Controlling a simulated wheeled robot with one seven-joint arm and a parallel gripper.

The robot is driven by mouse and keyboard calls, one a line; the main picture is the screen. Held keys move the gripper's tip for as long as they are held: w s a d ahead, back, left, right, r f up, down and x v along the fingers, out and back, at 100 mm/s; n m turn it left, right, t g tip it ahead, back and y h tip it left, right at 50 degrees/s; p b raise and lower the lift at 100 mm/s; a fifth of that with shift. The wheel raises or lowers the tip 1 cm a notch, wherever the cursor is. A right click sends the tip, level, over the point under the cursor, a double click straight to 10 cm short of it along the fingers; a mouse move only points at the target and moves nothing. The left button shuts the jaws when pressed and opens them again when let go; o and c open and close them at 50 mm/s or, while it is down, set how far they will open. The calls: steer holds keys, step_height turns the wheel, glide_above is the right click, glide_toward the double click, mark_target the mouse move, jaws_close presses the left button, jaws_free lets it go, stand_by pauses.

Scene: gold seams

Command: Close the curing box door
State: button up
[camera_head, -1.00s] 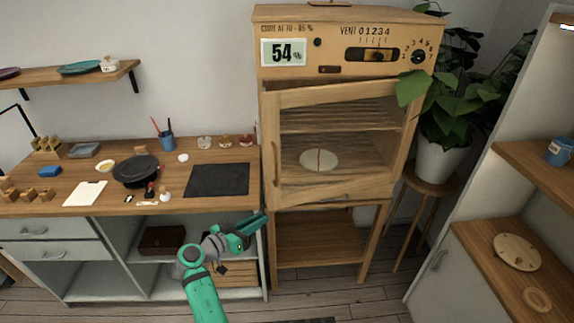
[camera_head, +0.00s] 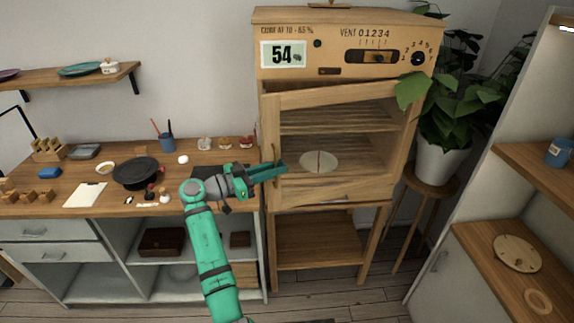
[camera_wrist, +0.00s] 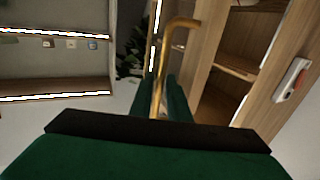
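The curing box (camera_head: 345,45) is a pale wooden cabinet on a stand, with a "54" display on its front. Its glazed, wood-framed door (camera_head: 345,188) stands ajar, with the left side swung out toward me. A brass handle (camera_head: 275,158) runs up the door's left side. A pale round piece with a dark red line (camera_head: 319,161) shows behind the door. My gripper (camera_head: 284,167) is at the handle. In the wrist view the handle (camera_wrist: 160,75) runs down to the green fingers (camera_wrist: 172,100). I cannot tell whether they touch or grip it.
A wooden workbench (camera_head: 130,207) with a dark pan, tools and a black mat stands left of the box. A potted plant (camera_head: 440,160) on a stool (camera_head: 425,180) is close on the right, its leaves overlapping the box. A shelf unit (camera_head: 470,245) stands further right.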

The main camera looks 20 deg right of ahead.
steer(key=d, duration=0.4)
steer(key=shift+w, duration=0.3)
jaws_close()
stand_by(1.2)
